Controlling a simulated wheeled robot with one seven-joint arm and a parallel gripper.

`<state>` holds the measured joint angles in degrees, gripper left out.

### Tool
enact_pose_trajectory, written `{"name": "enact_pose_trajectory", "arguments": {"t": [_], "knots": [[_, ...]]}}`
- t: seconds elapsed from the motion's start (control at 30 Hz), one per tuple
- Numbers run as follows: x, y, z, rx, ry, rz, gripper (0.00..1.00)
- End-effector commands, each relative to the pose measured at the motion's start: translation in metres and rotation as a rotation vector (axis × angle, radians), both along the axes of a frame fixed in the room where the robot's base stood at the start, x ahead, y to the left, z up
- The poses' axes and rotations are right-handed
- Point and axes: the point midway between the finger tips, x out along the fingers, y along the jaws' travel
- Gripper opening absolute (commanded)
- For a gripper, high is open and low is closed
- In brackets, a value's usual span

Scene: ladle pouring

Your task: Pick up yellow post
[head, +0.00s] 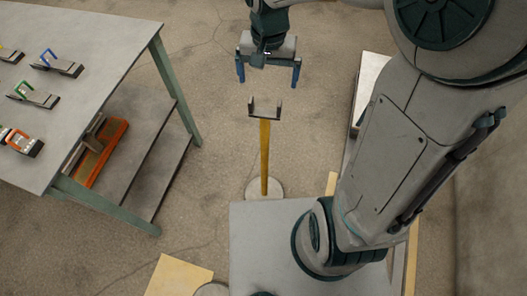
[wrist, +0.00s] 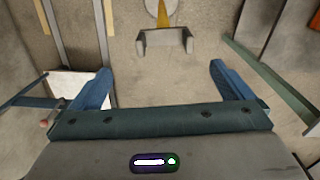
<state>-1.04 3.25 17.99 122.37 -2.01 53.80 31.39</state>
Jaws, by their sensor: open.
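The yellow post (head: 265,155) stands upright on a pale round base (head: 266,188) in the middle of the head view. A grey U-shaped bracket (head: 265,112) sits on its top. The post also shows at the top of the wrist view (wrist: 162,14), with its bracket (wrist: 165,40) nearer the camera. My gripper (head: 268,78) is open and empty, with its blue fingers apart. It appears just beyond the bracket in the head view, and they do not touch. In the wrist view my gripper (wrist: 160,88) has the bracket between and ahead of its fingers.
A grey table (head: 95,60) with a lower shelf stands at the left, holding several small clamp-like items (head: 57,64). An orange tray (head: 103,152) is on the shelf. A yellow flat panel (head: 180,276) lies at the bottom. The floor between table and post is clear.

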Motion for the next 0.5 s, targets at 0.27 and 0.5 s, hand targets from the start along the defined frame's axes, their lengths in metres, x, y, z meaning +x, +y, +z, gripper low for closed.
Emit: {"name": "enact_pose_trajectory", "arguments": {"t": [0.27,0.5], "knots": [[0.005,0.009,-0.037,0.006,0.022,-0.014,1.00],[0.005,0.008,-0.083,0.005,0.020,-0.014,1.00]]}}
